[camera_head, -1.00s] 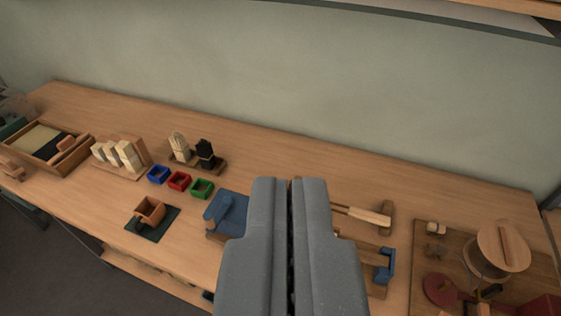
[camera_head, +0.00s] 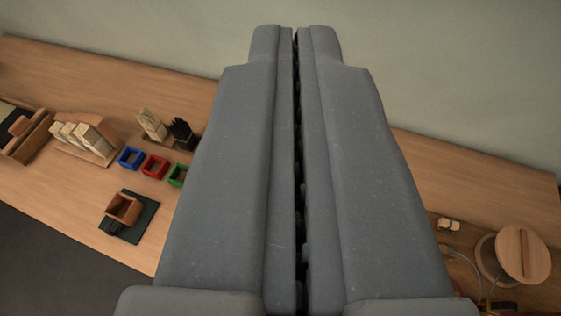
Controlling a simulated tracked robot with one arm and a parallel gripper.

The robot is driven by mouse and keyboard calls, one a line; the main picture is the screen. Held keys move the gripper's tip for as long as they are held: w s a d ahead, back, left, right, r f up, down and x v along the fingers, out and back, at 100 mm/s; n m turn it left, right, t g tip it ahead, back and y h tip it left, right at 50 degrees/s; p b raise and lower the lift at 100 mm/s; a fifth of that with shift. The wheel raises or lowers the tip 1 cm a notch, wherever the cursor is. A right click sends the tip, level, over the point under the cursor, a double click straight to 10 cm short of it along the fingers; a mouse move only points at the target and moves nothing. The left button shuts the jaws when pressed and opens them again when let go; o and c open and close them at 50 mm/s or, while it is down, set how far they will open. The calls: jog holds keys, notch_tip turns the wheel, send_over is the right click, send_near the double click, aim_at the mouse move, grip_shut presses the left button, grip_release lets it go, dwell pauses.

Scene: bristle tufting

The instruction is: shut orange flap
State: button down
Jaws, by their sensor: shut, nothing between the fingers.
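My gripper (camera_head: 296,45) is shut and empty, its two grey fingers filling the middle of the view and pointing toward the back wall. I cannot make out an orange flap for sure. The middle of the bench is hidden behind the fingers. An orange-brown open box (camera_head: 123,209) sits on a dark green mat (camera_head: 143,225) at the left, well apart from my gripper.
Blue (camera_head: 131,158), red (camera_head: 154,167) and green (camera_head: 177,175) small trays stand in a row on the wooden bench (camera_head: 60,190). Bristle blocks (camera_head: 180,133) and a rack of pale blocks (camera_head: 85,137) stand behind.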

jog(key=shift+w, duration=0.1)
jog(key=w+f+m+g+p, duration=0.25)
jog(key=w+f+g, duration=0.75)
jog(key=w+f, duration=1.5)
notch_tip(320, 180, down, 25)
jog(key=s+a+m+g, duration=0.1)
jog(key=g, duration=0.2)
jog(key=shift+r+g+h+p, duration=0.15)
jog(key=shift+g+h+p, duration=0.15)
jog(key=shift+p, duration=0.15)
jog(key=shift+s, duration=0.1)
